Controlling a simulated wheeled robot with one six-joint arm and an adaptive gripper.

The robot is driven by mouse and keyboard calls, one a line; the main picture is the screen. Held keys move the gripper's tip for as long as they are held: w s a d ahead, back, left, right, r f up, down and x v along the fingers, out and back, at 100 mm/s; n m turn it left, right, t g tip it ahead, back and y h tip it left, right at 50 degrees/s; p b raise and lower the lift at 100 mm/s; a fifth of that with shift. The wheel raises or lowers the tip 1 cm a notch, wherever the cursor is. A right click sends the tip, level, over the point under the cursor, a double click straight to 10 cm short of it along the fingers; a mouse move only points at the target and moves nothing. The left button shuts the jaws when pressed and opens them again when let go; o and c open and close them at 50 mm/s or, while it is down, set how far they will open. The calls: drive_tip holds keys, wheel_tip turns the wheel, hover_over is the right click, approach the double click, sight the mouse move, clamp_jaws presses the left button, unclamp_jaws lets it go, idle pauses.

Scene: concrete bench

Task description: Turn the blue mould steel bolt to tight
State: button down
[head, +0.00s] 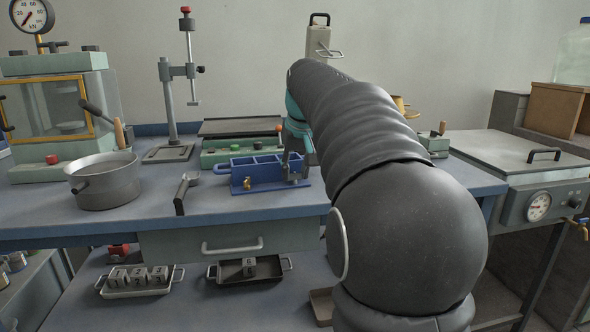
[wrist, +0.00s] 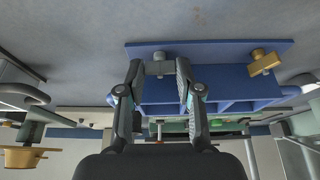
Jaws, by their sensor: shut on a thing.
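The blue mould (head: 262,174) is a rectangular box with open compartments on a flat base plate, standing on the bench. A brass bolt (head: 247,184) sits at its front left. The steel bolt (wrist: 158,66) is at the mould's other end and shows in the wrist view, with a grey crosswise head. My gripper (head: 294,168) is at the mould's right end and hides the steel bolt in the head view. In the wrist view my gripper (wrist: 159,72) has its two fingers on either side of the steel bolt's head, shut on it. How far the bolt is turned cannot be told.
A grey pot (head: 104,182) and a dark-handled tool (head: 184,192) are left of the mould. A green device (head: 225,152) and a metal stand (head: 168,150) are behind it. A lidded tank (head: 515,155) stands at the right. Bare bench lies before the mould.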

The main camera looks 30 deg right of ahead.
drive_tip(key=shift+a+m+g+h+p, duration=0.15)
drive_tip(key=shift+m+h+p, duration=0.2)
drive_tip(key=shift+m, duration=0.35)
drive_tip(key=shift+d+m+g+h+p, duration=0.15)
drive_tip(key=shift+m+p, duration=0.25)
drive_tip(key=shift+m, duration=0.3)
drive_tip(key=shift+a, duration=0.1)
drive_tip(key=c, duration=0.8)
unclamp_jaws()
drive_tip(key=shift+o, duration=0.2)
drive_tip(key=shift+r, duration=0.1)
drive_tip(key=v, duration=1.1)
drive_tip(key=shift+a+r, duration=0.15)
drive_tip(key=shift+r, duration=0.2)
drive_tip(key=shift+s, duration=0.15)
